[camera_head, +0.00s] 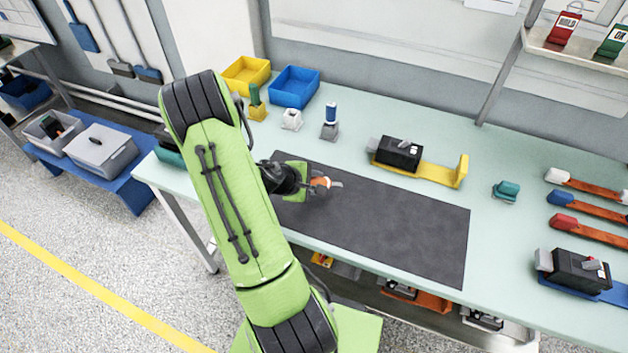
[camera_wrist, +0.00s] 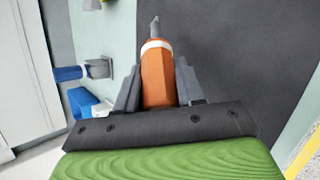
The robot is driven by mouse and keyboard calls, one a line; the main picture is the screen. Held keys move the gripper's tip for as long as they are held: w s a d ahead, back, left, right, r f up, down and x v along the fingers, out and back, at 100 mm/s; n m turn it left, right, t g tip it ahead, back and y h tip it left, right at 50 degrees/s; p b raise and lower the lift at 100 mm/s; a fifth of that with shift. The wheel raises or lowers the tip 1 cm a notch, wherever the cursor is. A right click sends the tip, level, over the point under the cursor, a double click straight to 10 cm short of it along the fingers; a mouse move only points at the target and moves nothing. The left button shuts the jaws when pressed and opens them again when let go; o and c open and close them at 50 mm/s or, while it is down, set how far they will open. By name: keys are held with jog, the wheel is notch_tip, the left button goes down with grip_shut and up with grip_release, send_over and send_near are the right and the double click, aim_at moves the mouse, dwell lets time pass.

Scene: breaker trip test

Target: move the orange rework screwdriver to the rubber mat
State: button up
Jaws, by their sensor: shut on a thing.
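The orange screwdriver (camera_wrist: 158,75) is between the two fingers of my gripper (camera_wrist: 157,88) in the wrist view, its grey tip pointing away from the palm. My gripper is shut on its orange handle. In the head view the screwdriver (camera_head: 321,183) shows as a small orange and grey shape at the end of my gripper (camera_head: 312,183), over the left end of the dark rubber mat (camera_head: 400,225). The mat lies flat on the pale green bench and also fills the right of the wrist view (camera_wrist: 225,45). I cannot tell whether the screwdriver touches the mat.
Behind the mat stand a blue screwdriver in a grey holder (camera_head: 330,122), a yellow bin (camera_head: 246,74), a blue bin (camera_head: 294,87) and a black breaker on a yellow stand (camera_head: 398,153). Another breaker (camera_head: 580,270) sits at right. The mat's middle and right are clear.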

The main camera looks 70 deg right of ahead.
jog(key=shift+f+b, duration=0.45)
jog(key=shift+f, duration=0.5)
jog(key=o, duration=1.1)
jog(key=shift+r, duration=0.1)
jog(key=p+v, duration=0.2)
jog(key=v, duration=1.3)
jog(key=shift+w+a+r+p, duration=0.1)
jog(key=shift+a+r+p, duration=0.1)
jog(key=shift+r+p, duration=0.1)
